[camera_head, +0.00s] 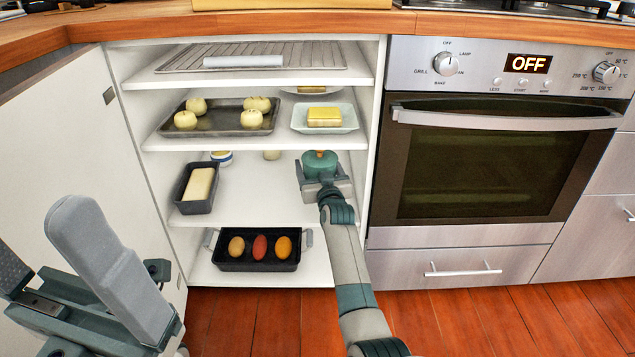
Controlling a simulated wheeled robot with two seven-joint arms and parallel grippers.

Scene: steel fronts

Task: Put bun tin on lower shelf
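The bun tin (218,122) is a dark rectangular tray with several pale round buns. It sits on the left of the second shelf from the top in the open cabinet. My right gripper (321,172) reaches into the shelf below, at its right side, apart from the bun tin. A round green lidded pot (320,158) is just beyond that gripper; I cannot tell whether the fingers touch or hold it. My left gripper (42,238) is in the lower left foreground in front of the cabinet door, its fingers apart and empty.
A loaf tin (182,200) stands left on the third shelf, with bare shelf (252,190) beside it. A butter dish (346,126) is right of the bun tin. A roasting pan (288,266) fills the bottom. The open door (70,130) bounds the left; an oven (480,160) the right.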

